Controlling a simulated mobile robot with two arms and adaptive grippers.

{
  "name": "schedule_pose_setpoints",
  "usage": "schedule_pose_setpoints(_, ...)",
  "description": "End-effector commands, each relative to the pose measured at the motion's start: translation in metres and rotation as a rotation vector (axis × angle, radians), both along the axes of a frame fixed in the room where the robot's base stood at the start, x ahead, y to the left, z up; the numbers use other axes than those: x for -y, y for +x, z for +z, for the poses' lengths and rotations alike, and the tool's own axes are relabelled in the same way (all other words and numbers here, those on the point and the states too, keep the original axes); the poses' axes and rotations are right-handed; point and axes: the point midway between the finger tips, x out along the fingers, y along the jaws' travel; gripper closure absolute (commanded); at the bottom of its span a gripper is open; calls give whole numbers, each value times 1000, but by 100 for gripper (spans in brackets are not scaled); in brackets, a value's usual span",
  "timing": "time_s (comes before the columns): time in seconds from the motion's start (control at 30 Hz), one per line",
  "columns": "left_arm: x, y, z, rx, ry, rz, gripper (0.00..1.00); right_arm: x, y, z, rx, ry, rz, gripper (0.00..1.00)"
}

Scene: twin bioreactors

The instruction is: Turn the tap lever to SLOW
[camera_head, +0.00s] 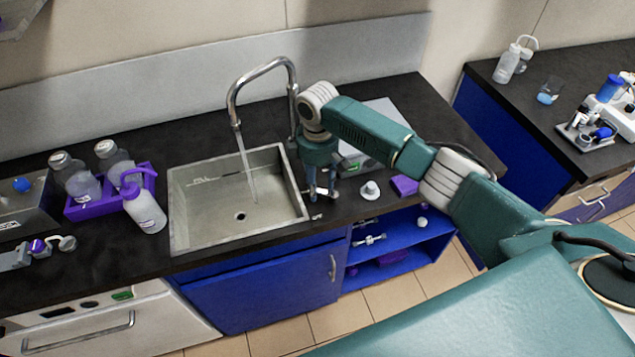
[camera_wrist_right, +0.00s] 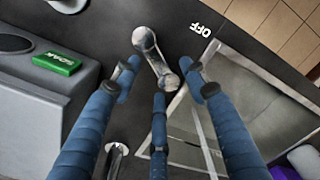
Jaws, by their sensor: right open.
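The chrome tap (camera_head: 262,72) arches over the sink (camera_head: 180,222), and water runs from its spout into the basin. My right gripper (camera_head: 322,192) is low over the counter just right of the sink. In the right wrist view its fingers (camera_wrist_right: 160,85) are spread open around the near end of a short metal lever (camera_wrist_right: 152,55); I cannot tell whether they touch it. An "OFF" label (camera_wrist_right: 208,29) is on the counter to the lever's upper right. No SLOW label is readable. In the head view the gripper mostly hides the lever. My left gripper is out of view.
A grey device with a green button (camera_wrist_right: 57,63) stands beside the gripper. A white conical piece (camera_head: 370,190) and a purple block (camera_head: 404,185) are to its right. A purple rack (camera_head: 86,208) with bottles is left of the sink.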

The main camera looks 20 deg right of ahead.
Motion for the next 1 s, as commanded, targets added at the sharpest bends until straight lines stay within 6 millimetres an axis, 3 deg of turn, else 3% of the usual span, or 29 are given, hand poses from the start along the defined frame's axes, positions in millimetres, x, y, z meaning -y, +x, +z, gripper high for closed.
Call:
schedule_pose_setpoints(0.17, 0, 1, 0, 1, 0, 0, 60, 0, 2, 23, 5, 2, 1, 56)
schedule_pose_setpoints(0.4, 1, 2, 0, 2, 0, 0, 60, 0, 1, 74, 5, 1, 0, 56)
schedule_pose_setpoints(0.6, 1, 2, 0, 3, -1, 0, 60, 0, 1, 107, 4, 1, 0, 56)
schedule_pose_setpoints(1.0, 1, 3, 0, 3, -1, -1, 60, 0, 1, 119, 1, 0, -1, 56)
